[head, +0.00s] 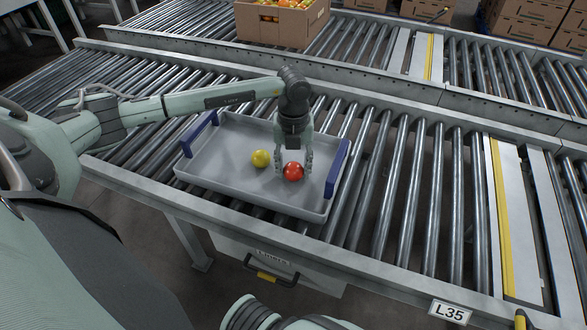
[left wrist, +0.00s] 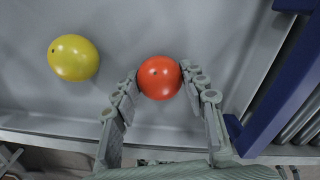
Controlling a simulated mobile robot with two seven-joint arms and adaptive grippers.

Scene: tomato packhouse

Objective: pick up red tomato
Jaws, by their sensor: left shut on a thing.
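The red tomato (head: 293,171) is at the right part of the grey tray (head: 215,150), near its front wall. My left gripper (head: 293,168) reaches down from above and is shut on it, one finger on each side. In the left wrist view the red tomato (left wrist: 159,77) sits between the fingertips of my left gripper (left wrist: 159,80). I cannot tell whether the tomato touches the tray floor. A yellow tomato (head: 260,158) lies in the tray to the left of the red one, and also shows in the left wrist view (left wrist: 73,57). My right gripper is not in view.
The tray has blue handles (head: 338,168) at both ends and rests on a roller conveyor (head: 400,190). A cardboard box of produce (head: 283,22) stands on the far conveyor. Bare rollers lie right of the tray. A label plate L35 (head: 450,312) is on the front rail.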

